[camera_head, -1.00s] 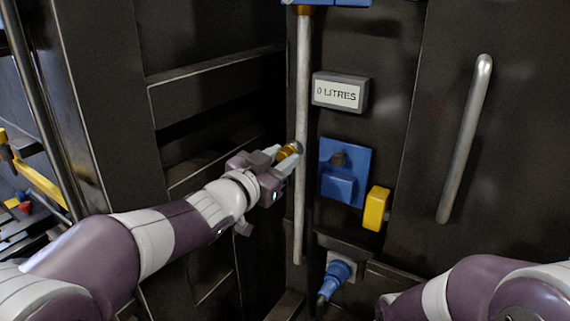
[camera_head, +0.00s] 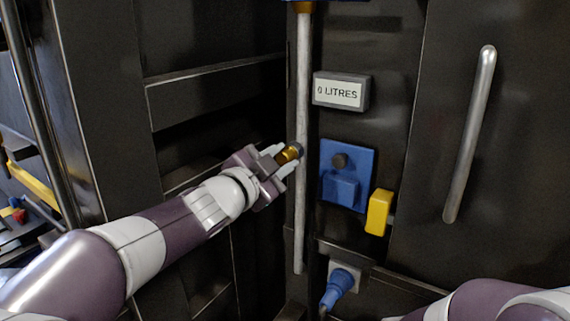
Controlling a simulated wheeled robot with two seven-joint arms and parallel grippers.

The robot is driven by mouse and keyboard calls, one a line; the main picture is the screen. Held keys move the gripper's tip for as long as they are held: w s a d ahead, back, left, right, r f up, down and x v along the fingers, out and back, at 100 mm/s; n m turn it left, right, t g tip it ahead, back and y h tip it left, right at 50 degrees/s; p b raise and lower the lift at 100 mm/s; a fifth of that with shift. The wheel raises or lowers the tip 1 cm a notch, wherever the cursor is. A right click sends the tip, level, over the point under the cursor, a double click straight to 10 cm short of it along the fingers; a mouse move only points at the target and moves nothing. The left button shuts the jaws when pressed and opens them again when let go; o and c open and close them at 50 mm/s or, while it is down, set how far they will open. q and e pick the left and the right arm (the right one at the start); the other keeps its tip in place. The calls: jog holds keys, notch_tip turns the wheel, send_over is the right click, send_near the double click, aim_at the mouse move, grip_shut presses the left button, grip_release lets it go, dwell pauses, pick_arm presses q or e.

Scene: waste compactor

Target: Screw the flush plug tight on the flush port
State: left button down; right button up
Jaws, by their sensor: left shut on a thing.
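My left gripper (camera_head: 281,161) is shut on a small brass-coloured piece with a dark end (camera_head: 288,155), which looks like the flush plug. The piece sits between the two pale fingertips, its dark end pointing up and right, close to the vertical grey pipe (camera_head: 302,200). I cannot tell whether it touches the pipe or sits on a port. No separate flush port can be made out; it may be hidden behind the fingers and plug. My right arm (camera_head: 490,302) shows at the bottom right, with its gripper out of view.
A "0 LITRES" display (camera_head: 340,91) is right of the pipe. Below it are a blue panel with a dark round knob (camera_head: 346,176), a yellow block (camera_head: 378,211) and a blue connector (camera_head: 338,286). A long metal handle (camera_head: 470,134) stands on the dark door at right.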

pick_arm(q)
jog(key=c, duration=0.8)
grip_release()
